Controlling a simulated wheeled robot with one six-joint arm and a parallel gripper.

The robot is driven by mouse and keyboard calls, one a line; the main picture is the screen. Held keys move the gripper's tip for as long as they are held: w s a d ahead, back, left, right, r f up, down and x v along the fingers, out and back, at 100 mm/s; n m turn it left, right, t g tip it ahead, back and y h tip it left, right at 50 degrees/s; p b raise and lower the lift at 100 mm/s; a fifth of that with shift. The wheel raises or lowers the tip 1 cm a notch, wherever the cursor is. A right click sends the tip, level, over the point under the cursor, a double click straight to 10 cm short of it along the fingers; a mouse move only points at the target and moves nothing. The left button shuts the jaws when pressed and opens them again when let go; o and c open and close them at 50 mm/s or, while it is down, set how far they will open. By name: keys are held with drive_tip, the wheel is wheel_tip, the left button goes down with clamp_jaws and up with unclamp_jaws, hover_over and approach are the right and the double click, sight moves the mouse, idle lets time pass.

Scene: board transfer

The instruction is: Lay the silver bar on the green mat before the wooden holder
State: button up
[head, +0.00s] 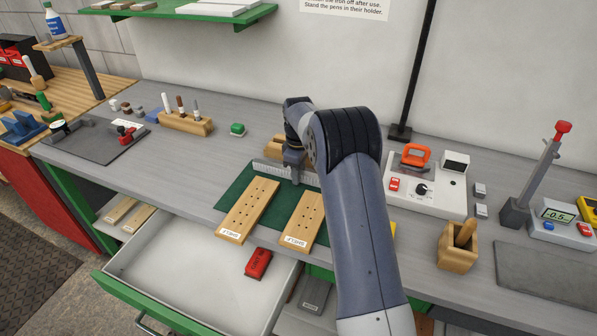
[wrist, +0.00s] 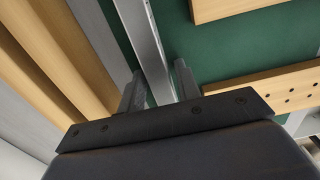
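The silver bar (head: 268,170) lies along the back part of the green mat (head: 232,192), in front of the wooden holder (head: 274,147). In the wrist view the bar (wrist: 146,42) runs over the green mat (wrist: 232,55), with the wooden holder (wrist: 52,48) to its left. I cannot tell whether it rests fully on the mat. My gripper (head: 293,180) is low over the bar. In the wrist view its fingers (wrist: 160,90) stand on both sides of the bar, with a narrow strip of green showing beside it. My arm hides part of the holder and mat.
Two drilled wooden boards (head: 247,210) (head: 304,220) lie across the mat's front. An open drawer (head: 190,270) with a red box (head: 258,263) is below. A pen block (head: 186,122) stands left, a soldering station (head: 425,190) right.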

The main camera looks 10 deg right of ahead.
drive_tip(key=shift+o, duration=0.9)
drive_tip(key=shift+r, duration=0.25)
wheel_tip(320, 180, up, 12)
drive_tip(key=shift+f, duration=0.1)
drive_tip(key=shift+c, duration=0.6)
